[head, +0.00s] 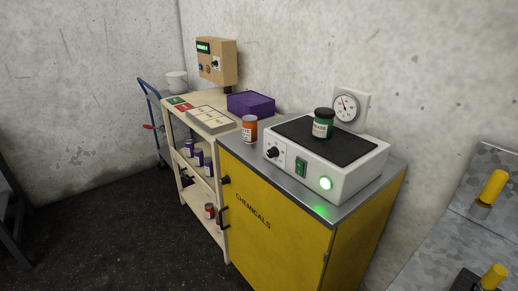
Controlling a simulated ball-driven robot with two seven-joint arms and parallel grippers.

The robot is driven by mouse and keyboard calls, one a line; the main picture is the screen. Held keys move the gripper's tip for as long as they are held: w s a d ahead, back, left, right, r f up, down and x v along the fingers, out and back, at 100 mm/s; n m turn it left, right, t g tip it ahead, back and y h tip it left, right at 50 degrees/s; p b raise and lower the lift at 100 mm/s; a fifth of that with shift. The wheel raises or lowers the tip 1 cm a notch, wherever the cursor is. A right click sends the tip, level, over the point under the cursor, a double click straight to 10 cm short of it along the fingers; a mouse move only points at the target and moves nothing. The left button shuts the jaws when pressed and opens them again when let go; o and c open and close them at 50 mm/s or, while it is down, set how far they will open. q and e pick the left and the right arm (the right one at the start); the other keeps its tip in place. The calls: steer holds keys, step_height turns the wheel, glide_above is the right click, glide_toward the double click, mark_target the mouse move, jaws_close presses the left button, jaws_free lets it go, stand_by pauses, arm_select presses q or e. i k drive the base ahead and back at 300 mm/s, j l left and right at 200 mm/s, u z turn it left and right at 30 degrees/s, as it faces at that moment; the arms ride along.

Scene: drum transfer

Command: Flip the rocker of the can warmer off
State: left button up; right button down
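The can warmer (346,182) is a white box with a black top plate, standing on the grey top of a yellow cabinet. Its front has a black knob (272,152), a green rocker (301,167) and a round lamp (325,184) that glows green. I cannot tell from here which way the rocker is tilted. A green can with a black lid (323,123) stands upright on the black plate. Neither of my grippers is in view.
The yellow chemicals cabinet (277,227) carries an orange can (249,129) left of the warmer. A round gauge (347,107) is behind it. A cream cart (228,232) with a purple box (251,104) stands left. Grey metal with yellow-handled parts (494,187) is at right. Dark floor lies open at front left.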

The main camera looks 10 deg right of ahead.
mark_target(299, 171)
steer(key=i+j, duration=0.2)
steer(key=j, duration=0.15)
steer(key=i+j+z, duration=0.15)
steer(key=j, duration=0.15)
steer(key=i+j, duration=0.2)
steer(key=j, duration=0.15)
steer(key=i+j+z, duration=0.1)
steer(key=j, duration=0.25)
